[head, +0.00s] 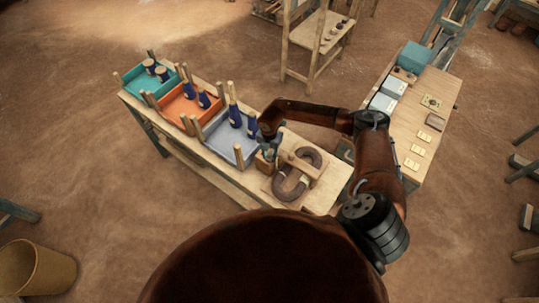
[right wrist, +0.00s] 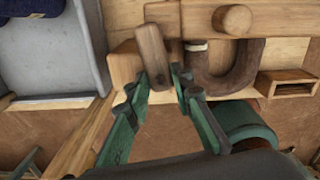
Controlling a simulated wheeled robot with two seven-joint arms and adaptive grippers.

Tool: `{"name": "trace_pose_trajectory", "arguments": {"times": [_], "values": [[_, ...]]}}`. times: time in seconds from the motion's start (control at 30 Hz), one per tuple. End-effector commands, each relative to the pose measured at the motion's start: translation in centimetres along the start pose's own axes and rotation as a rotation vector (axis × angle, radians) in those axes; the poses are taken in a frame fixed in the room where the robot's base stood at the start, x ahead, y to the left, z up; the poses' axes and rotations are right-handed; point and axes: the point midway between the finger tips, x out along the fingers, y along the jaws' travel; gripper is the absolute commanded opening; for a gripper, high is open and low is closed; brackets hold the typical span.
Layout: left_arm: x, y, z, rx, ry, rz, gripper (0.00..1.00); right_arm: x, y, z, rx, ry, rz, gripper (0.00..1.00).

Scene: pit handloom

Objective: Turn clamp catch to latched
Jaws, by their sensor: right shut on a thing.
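The clamp catch (right wrist: 152,52) is a small brown wooden bar, seen in the right wrist view standing nearly upright with a slight tilt, in front of a pale wooden block (right wrist: 125,66). My right gripper (right wrist: 160,80) has its green fingers on either side of the catch's lower end and is shut on it. In the head view my right gripper (head: 268,150) is at the near right part of the long bench, beside the clamp; there the catch is too small to tell apart. The clamp's wooden bar (head: 302,163) lies across a dark brown looped hank (head: 284,187). My left gripper is out of view.
The bench also carries a grey tray (head: 222,152), an orange tray (head: 178,112) and a teal tray (head: 135,86) with dark blue bobbins, and upright pegs between them. A second table (head: 436,90) with small items stands to the right. A basket (head: 35,270) is at lower left.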

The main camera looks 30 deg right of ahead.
Motion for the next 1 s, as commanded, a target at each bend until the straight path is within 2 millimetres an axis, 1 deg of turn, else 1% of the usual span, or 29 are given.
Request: {"name": "trace_pose_trajectory", "arguments": {"times": [0.2,0.4,0.97,1.0], "values": [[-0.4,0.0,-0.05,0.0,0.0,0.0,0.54,-0.12,0.08,0.05,0.123,-0.001,0.002,0.0],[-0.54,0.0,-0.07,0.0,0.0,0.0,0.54,-0.1,0.08,0.08,0.187,-0.001,0.002,0.0],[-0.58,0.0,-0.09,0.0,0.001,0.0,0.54,-0.09,0.09,0.1,0.213,-0.001,0.002,0.0],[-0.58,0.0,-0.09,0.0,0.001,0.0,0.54,-0.1,0.09,0.1,0.212,-0.001,0.002,0.24]]}}
